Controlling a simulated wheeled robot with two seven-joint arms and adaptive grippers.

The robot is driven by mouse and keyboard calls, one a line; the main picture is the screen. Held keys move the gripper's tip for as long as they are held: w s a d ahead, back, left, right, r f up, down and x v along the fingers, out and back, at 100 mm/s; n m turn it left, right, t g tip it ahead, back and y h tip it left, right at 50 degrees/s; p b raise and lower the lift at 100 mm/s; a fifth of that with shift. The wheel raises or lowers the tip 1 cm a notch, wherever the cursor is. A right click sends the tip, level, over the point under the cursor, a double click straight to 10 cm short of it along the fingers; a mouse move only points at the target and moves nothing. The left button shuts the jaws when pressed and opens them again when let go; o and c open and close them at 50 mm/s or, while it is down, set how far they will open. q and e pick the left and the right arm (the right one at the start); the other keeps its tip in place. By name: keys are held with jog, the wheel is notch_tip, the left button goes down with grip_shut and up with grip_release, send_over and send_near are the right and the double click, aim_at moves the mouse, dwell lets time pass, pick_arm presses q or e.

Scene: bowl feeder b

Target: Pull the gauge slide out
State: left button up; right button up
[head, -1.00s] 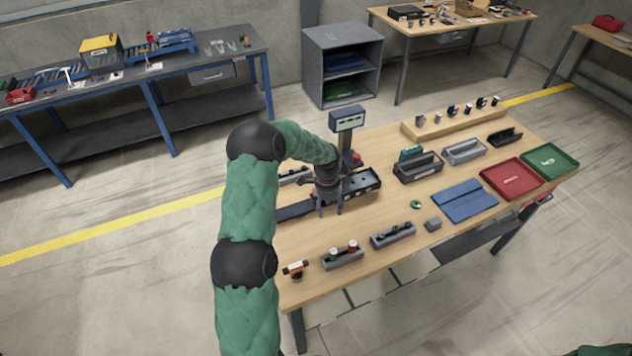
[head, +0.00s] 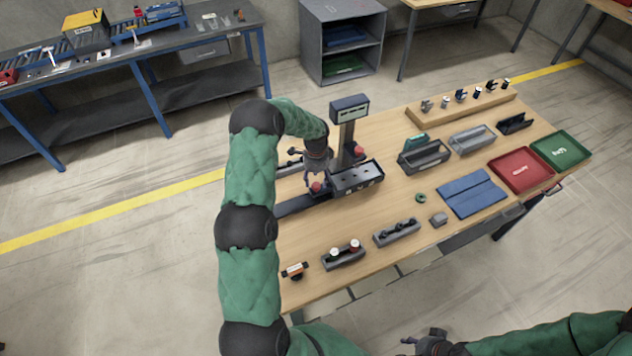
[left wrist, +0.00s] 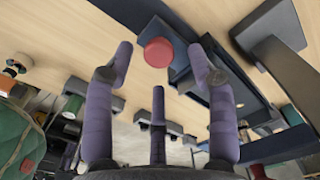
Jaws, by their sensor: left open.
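The gauge stands on the left part of the wooden table, with a dark base (head: 357,179) and a display (head: 350,108) on a post. A long dark slide (head: 292,206) lies at the base's left side. A red knob (head: 316,187) shows at the slide, just below my left gripper (head: 314,178). In the left wrist view the red knob (left wrist: 158,53) is just beyond the spread purple fingers of my left gripper (left wrist: 160,66), which is open and empty. Contact with the knob cannot be told. My right gripper (head: 428,341) is at the bottom edge, clear of the table; its jaws are unclear.
A second red button (head: 359,151) sits by the post. Grey holders (head: 397,232) line the front edge. Grey bins (head: 424,156), a blue mat (head: 471,193), a red tray (head: 520,170) and a green tray (head: 562,149) lie to the right. Bare table lies in front of the slide.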

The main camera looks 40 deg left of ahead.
pick_arm(q)
jog(key=shift+s+d+f, duration=0.1)
jog(key=shift+f, duration=1.35)
grip_shut()
jog(key=s+a, duration=0.5)
jog(key=s, duration=0.5)
jog(key=s+a, duration=0.6)
jog(key=s, duration=0.5)
jog(key=shift+s+p, duration=0.25)
jog(key=shift+p, duration=0.2)
jog(key=shift+a, duration=0.1)
